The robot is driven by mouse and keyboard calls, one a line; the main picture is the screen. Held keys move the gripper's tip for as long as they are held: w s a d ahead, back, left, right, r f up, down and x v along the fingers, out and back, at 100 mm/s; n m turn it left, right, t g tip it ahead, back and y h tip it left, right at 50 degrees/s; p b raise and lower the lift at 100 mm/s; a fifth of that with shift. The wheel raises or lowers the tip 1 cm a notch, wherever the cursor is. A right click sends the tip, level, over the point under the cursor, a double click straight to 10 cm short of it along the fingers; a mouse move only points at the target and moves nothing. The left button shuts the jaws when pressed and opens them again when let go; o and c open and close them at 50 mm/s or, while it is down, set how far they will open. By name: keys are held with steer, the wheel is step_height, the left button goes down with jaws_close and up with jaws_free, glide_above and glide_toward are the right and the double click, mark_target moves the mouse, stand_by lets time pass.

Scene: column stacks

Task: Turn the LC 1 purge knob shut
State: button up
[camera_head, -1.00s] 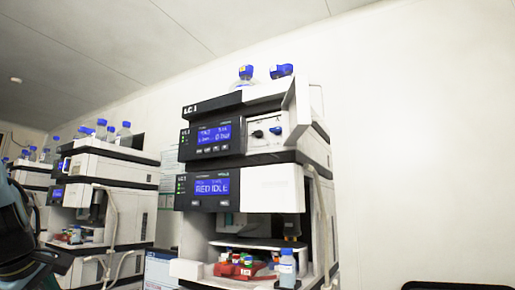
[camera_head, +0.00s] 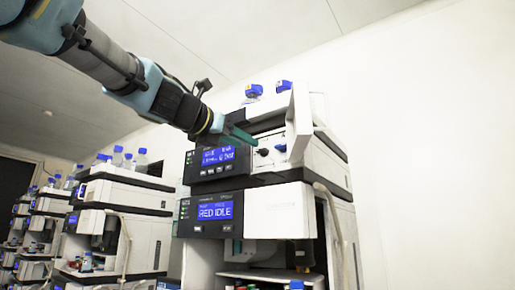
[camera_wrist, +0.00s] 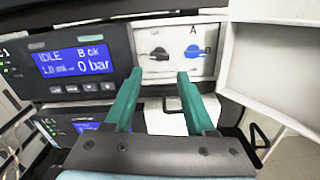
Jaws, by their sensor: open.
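The LC 1 stack (camera_head: 265,195) fills the middle of the head view. Its upper module has a white panel (camera_head: 270,143) with two knobs. The head view also shows the dark knob (camera_head: 263,152). I cannot read which is the purge knob. My gripper (camera_wrist: 159,75) is open and empty, its teal fingers pointing at the panel. In the wrist view the dark knob appears between and beyond the fingertips; contact is not visible.
An open white door (camera_head: 299,125) stands right of the panel. Blue-capped bottles (camera_head: 253,91) stand on top. More stacks (camera_head: 115,225) stand to the left.

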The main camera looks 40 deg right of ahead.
mark_target(260, 151)
steer(key=p+x, duration=0.1)
steer(key=x, duration=0.5)
steer(key=shift+w+d+p, duration=0.15)
steer(key=shift+d+p, duration=0.2)
steer(key=shift+d, duration=0.05)
jaws_close()
